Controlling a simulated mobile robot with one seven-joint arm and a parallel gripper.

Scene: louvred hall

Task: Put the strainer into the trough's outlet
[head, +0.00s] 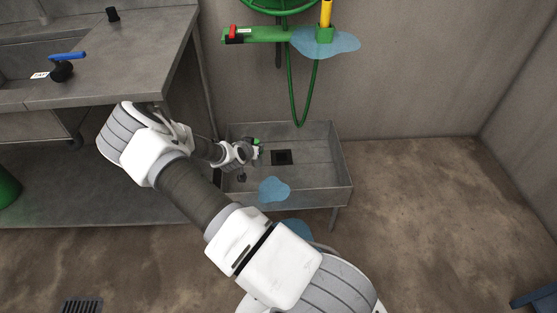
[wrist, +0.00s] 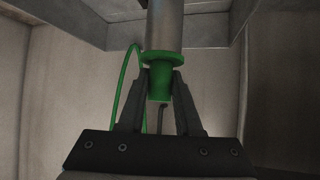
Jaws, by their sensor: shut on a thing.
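The strainer shows in the wrist view as a grey cylinder (wrist: 164,25) with a green flanged end (wrist: 160,78). My gripper (wrist: 160,84) is shut on the green end. In the head view my gripper (head: 258,152) is over the left part of the grey trough (head: 318,185), with a bit of the strainer's green (head: 257,141) showing beside it. The trough's outlet (head: 281,157) is a dark square in its floor, just right of my gripper. The strainer's far end is cut off in the wrist view, and I cannot tell its height above the trough.
A grey workbench (head: 120,75) stands left of the trough, with a blue-handled black valve (head: 62,70) on it. A green hose (head: 292,95) hangs from a wall rack (head: 260,35) behind the trough. Blue puddle-like patches (head: 274,189) overlap the scene.

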